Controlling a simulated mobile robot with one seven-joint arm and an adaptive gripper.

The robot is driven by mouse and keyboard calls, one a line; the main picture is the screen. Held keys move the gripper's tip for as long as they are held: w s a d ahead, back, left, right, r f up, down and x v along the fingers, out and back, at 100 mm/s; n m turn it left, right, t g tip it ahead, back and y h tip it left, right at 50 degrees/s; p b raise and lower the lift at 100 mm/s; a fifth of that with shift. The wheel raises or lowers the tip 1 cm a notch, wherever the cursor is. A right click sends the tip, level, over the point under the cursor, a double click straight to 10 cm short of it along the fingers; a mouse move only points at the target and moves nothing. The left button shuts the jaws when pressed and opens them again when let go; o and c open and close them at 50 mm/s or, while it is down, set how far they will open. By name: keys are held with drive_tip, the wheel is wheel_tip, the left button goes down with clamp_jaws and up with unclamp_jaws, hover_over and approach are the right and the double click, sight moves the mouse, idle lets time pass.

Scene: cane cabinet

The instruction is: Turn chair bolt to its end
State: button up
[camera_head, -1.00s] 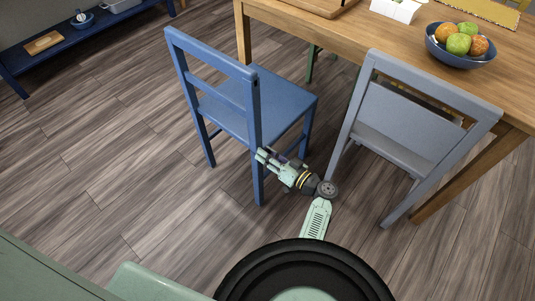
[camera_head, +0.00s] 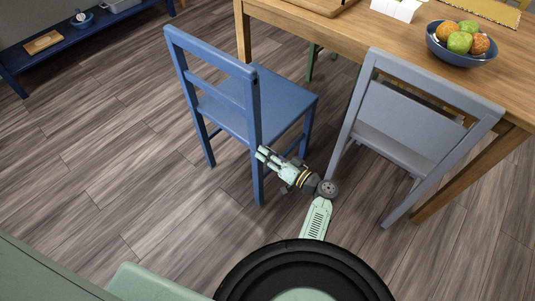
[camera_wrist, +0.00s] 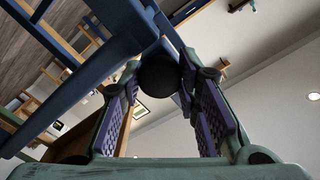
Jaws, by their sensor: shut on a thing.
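The blue chair (camera_head: 277,98) stands upright on the floor beside the table, and its blue frame fills the upper left of the wrist view (camera_wrist: 118,22). A dark round bolt head (camera_wrist: 159,74) sits against the blue frame in the wrist view. My gripper (camera_wrist: 160,82) has its two purple-padded fingers on either side of the bolt head and is shut on it. In the head view my gripper (camera_head: 265,155) is at the chair's near side, close to the seat-height joint of the near leg. The bolt is hidden there.
A fruit bowl (camera_head: 461,50) is on the table. A low blue shelf (camera_head: 75,35) is at the far left. The floor (camera_head: 110,160) left of the chair is clear.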

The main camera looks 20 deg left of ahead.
drive_tip(key=m, duration=0.4)
drive_tip(key=shift+m, duration=0.3)
drive_tip(key=m+p, duration=0.1)
drive_tip(key=m, duration=0.4)
drive_tip(key=m+p, duration=0.1)
drive_tip(key=m, duration=0.4)
drive_tip(key=shift+p, duration=0.35)
drive_tip(key=shift+f+m+p, duration=0.15)
drive_tip(key=shift+m+p, duration=0.8)
drive_tip(key=shift+m, duration=1.35)
drive_tip(key=o, duration=1.2)
